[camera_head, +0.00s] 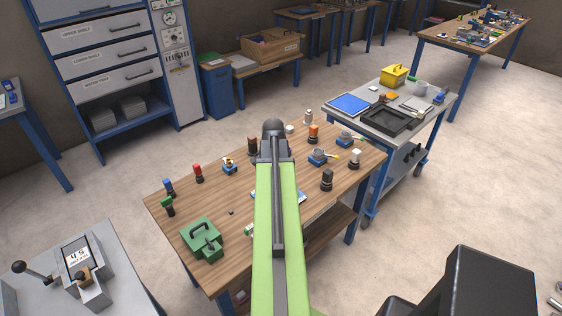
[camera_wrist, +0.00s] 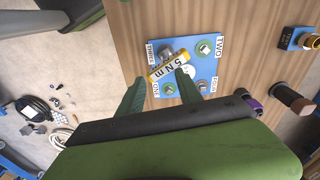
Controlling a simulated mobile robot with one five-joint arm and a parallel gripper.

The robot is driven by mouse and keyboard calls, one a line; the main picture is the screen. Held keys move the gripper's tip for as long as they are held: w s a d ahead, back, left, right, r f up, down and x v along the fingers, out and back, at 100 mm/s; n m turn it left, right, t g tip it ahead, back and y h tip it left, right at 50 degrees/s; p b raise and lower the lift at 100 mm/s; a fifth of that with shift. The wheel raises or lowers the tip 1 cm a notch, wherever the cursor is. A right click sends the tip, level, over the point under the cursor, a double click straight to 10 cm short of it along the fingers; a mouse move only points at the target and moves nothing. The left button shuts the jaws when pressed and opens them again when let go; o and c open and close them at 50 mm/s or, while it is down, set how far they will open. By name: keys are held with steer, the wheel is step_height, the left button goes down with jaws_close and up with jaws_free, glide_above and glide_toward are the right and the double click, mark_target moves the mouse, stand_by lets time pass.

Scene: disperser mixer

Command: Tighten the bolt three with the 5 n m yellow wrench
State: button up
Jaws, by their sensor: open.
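In the wrist view, a blue board (camera_wrist: 201,65) lies on the wooden table. It carries bolts at its corners, with labels at the edges. The bolt beside the label that seems to read THREE (camera_wrist: 150,53) is at the upper left, partly covered. The yellow wrench (camera_wrist: 179,64), marked 5 N m, lies across the board's left part, close to that bolt. Whether it is seated on the bolt I cannot tell. My gripper (camera_wrist: 160,76) is open, its two dark green fingertips apart near the wrench. In the head view my arm hides most of the board (camera_head: 301,197).
The wooden table (camera_head: 195,212) also holds a green box (camera_head: 202,238), a red-topped piece (camera_head: 198,173), an orange-topped piece (camera_head: 313,133) and several other small parts. A grey cart (camera_head: 408,139) with a black tray stands at the right. Open floor (camera_head: 490,190) lies beyond it.

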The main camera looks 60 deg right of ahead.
step_height(320, 180, up, 9)
steer(key=n+t+y+p, duration=0.15)
steer(key=n+p, duration=0.65)
steer(key=n, duration=1.4)
steer(key=shift+t+h, duration=0.25)
steer(key=shift+t, duration=0.1)
steer(key=f+b, duration=0.6)
steer(key=w+f+b, duration=0.1)
steer(key=f+b, duration=0.4)
steer(key=b, duration=0.1)
steer(key=f+b, duration=0.6)
steer(key=shift+w+f, duration=0.35)
steer(key=shift+r, duration=0.1)
steer(key=shift+c, duration=0.4)
jaws_close()
steer(key=c, duration=0.6)
jaws_free()
jaws_close()
